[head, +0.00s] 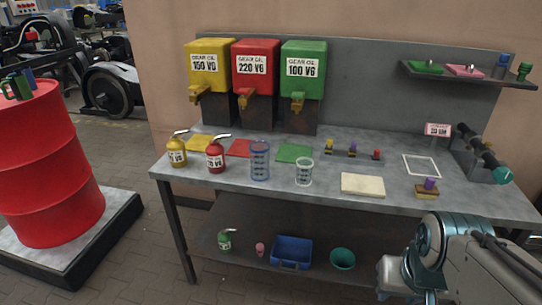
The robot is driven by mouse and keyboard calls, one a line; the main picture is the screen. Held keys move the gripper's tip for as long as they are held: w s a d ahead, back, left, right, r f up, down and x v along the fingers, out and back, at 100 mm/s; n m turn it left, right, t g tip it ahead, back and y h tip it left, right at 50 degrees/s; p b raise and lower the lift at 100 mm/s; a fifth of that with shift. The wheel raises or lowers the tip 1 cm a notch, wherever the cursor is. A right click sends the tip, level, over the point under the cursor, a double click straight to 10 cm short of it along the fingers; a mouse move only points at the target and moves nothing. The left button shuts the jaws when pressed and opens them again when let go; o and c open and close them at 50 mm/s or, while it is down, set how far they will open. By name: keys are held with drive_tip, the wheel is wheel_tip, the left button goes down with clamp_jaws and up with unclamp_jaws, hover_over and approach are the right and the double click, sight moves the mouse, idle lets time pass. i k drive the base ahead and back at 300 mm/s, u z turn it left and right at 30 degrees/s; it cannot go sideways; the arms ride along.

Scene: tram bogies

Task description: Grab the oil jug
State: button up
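A tall bluish see-through jug with markings (260,160) stands upright on the grey workbench. A smaller clear measuring cup (304,171) stands to its right. A yellow oil can (177,153) and a red oil can (215,158), each with a spout, stand to its left. A green can (225,241) stands on the lower shelf. I cannot tell for certain which one is called the oil jug. My gripper (400,280) is at the lower right, in front of the bench and apart from all of these. Its fingers are not clearly visible.
A cream pad (362,185) and a brush (427,189) lie near the front edge. A blue bin (291,252) and a teal bucket (342,259) are below. A red drum (48,165) stands left.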

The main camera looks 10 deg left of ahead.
sight(260, 161)
drive_tip(key=k, duration=0.45)
drive_tip(key=u, duration=1.45)
drive_tip(key=i, duration=1.65)
drive_tip(key=z, duration=0.9)
drive_tip(key=i, duration=0.6)
drive_tip(key=z, duration=0.55)
